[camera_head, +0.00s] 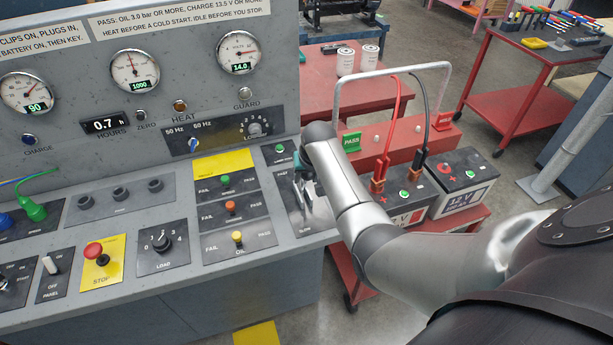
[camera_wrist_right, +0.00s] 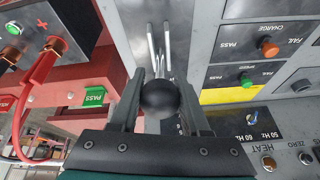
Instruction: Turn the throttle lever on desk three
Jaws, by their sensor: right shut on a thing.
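The throttle panel (camera_head: 294,221) is a dark plate at the right end of the grey sloping desk, with a slot in it. My right gripper (camera_head: 303,186) is over this plate, and my arm hides part of it. In the right wrist view the throttle lever's black ball knob (camera_wrist_right: 159,98) sits between the two fingers of my right gripper (camera_wrist_right: 160,82), which is shut on it. The lever's shaft is mostly hidden behind the knob. My left gripper is not in view.
A red trolley (camera_head: 385,150) with two batteries (camera_head: 462,180) and a metal hoop handle stands close right of the desk. A red stop button (camera_head: 93,250) is further left. Gauges (camera_head: 135,70) line the upright panel.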

